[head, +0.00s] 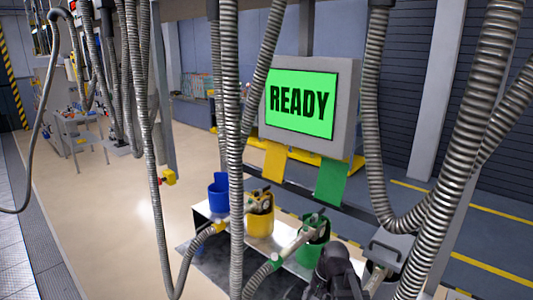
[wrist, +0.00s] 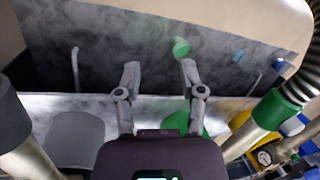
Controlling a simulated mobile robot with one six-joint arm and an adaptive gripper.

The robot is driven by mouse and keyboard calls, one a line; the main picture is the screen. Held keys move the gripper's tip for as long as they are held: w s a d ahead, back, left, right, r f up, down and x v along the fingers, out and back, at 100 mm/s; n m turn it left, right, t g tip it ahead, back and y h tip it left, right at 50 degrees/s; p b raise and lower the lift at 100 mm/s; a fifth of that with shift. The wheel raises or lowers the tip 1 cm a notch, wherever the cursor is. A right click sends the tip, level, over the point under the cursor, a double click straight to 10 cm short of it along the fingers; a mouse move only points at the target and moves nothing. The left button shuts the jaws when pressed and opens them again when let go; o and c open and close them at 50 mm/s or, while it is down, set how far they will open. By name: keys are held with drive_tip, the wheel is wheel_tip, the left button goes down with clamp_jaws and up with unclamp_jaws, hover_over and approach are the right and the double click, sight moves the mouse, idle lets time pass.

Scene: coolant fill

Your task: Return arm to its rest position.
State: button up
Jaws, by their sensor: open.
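My gripper (wrist: 159,72) shows in the wrist view with its two fingers spread apart and nothing between them. Behind and beside its right finger is part of the green container (wrist: 197,118), mostly hidden by the gripper body. In the head view, dark parts of my arm show at the bottom, right of the green container (head: 312,252) and in front of the grey container (head: 385,250). The fingertips cannot be made out there.
A yellow container (head: 260,222) and a blue one (head: 218,193) stand on the bench left of the green one. Ribbed hoses (head: 232,130) hang across the view, close to my arm. A nozzle with a green collar (wrist: 277,110) is right of my gripper. A screen (head: 300,103) reads READY.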

drive_tip(key=s+d+f+n+h, duration=0.1)
drive_tip(key=s+d+n+h, duration=0.1)
drive_tip(key=s+d+n, duration=0.1)
drive_tip(key=shift+s+f+n+h+b, duration=0.4)
drive_tip(key=shift+s+n, duration=0.4)
drive_tip(key=shift+s, duration=0.35)
